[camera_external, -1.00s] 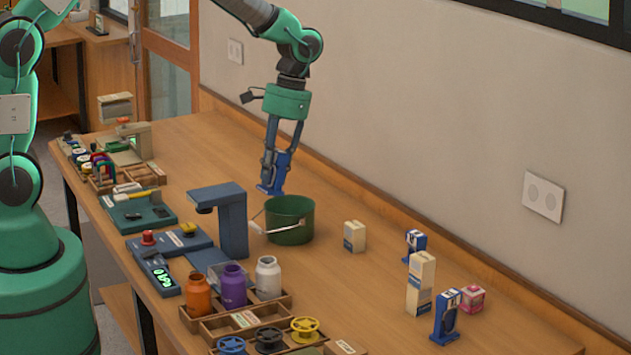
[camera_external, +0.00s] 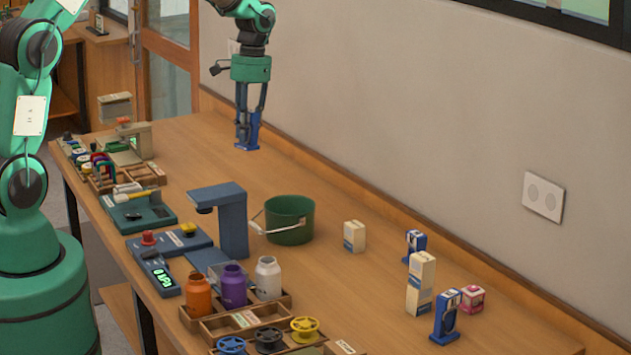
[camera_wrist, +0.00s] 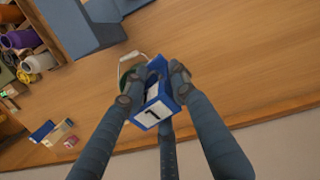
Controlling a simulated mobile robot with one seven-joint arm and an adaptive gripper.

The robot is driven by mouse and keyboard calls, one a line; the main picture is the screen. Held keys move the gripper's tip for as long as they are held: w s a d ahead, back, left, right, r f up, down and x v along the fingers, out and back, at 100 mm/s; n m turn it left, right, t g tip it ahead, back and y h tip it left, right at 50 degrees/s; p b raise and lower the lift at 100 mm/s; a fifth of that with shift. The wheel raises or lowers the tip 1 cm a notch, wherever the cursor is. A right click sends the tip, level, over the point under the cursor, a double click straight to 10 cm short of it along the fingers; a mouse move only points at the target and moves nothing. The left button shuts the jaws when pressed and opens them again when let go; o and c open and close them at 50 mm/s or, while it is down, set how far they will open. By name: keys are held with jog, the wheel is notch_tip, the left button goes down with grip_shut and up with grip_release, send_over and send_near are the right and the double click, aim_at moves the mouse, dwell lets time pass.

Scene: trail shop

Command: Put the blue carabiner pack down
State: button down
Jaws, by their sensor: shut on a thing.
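The blue carabiner pack (camera_external: 252,137) is between the fingers of my gripper (camera_external: 249,118), at the back left of the wooden table in the external view. My gripper points down and is shut on the pack, which hangs upright. The pack's base is at or just above the tabletop; I cannot tell if it touches. In the wrist view, the fingertips (camera_wrist: 152,88) hold the pack (camera_wrist: 158,108), with its blue and white face and a dark mark showing.
A green pail (camera_external: 290,222) with a wire handle stands to the right, beside a blue stand (camera_external: 232,222). Two similar blue packs (camera_external: 446,318) (camera_external: 414,243), cartons (camera_external: 421,283) and a pink box (camera_external: 472,298) stand further right. The table around the held pack is clear.

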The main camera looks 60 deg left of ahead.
jog(key=s+a+n+t, duration=0.1)
jog(key=s+a, duration=0.1)
jog(key=a, duration=1.5)
notch_tip(320, 180, down, 16)
jog(key=shift+t+b, duration=0.3)
jog(key=shift+w+a, duration=0.1)
jog(key=w+a, duration=0.2)
jog(key=w, duration=0.2)
jog(key=w+a+f+b, duration=0.1)
jog(key=w+a, duration=0.2)
jog(key=w, duration=0.2)
jog(key=w+a, duration=0.2)
jog(key=w, duration=0.2)
jog(key=shift+w+a+f, duration=0.2)
jog(key=shift+w+a, duration=0.1)
jog(key=shift+a, duration=0.1)
jog(key=shift+f+b, duration=0.65)
jog(key=shift+f, duration=1.15)
jog(key=c, duration=1.4)
grip_release()
jog(key=shift+f, duration=0.1)
